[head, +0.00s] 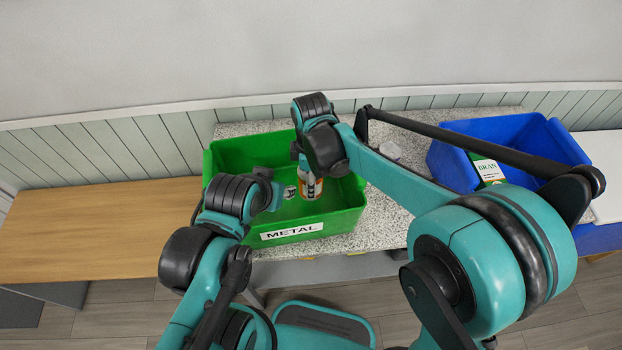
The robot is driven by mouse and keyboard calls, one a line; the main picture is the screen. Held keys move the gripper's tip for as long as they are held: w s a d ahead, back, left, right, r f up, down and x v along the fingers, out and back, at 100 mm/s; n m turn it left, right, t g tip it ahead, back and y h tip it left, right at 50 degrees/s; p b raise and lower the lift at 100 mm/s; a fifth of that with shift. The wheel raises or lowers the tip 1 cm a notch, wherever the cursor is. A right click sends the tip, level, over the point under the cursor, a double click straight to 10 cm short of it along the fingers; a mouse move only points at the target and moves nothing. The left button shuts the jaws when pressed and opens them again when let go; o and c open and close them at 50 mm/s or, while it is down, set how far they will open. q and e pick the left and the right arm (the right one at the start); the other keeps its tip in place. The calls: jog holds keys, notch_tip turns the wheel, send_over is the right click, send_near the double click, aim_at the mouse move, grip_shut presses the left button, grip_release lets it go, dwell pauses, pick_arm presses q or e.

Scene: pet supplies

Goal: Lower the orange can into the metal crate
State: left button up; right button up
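The green crate (350,215) has a METAL label on its front wall and stands on the speckled counter. An orange and white can (312,188) shows inside its outline, roughly upright, just below my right wrist. My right gripper (303,160) points down over the crate at the can's upper part. My wrist hides its fingers, so I cannot tell whether they grip the can. I cannot tell whether the can touches the crate floor. My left gripper (272,196) is over the crate's left part, left of the can. Its finger opening is not clear.
A small silvery round item (290,192) shows left of the can. A blue crate (463,140) at the right holds a green and white BRAN box (488,171). A clear item (390,150) lies between the crates. The wooden table (95,230) at the left is bare.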

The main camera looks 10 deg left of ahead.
jog(key=shift+f+b, duration=1.85)
jog(key=shift+f, duration=0.6)
dwell(1.2)
jog(key=o, duration=1.2)
notch_tip(320, 180, up, 12)
jog(key=shift+r, duration=0.1)
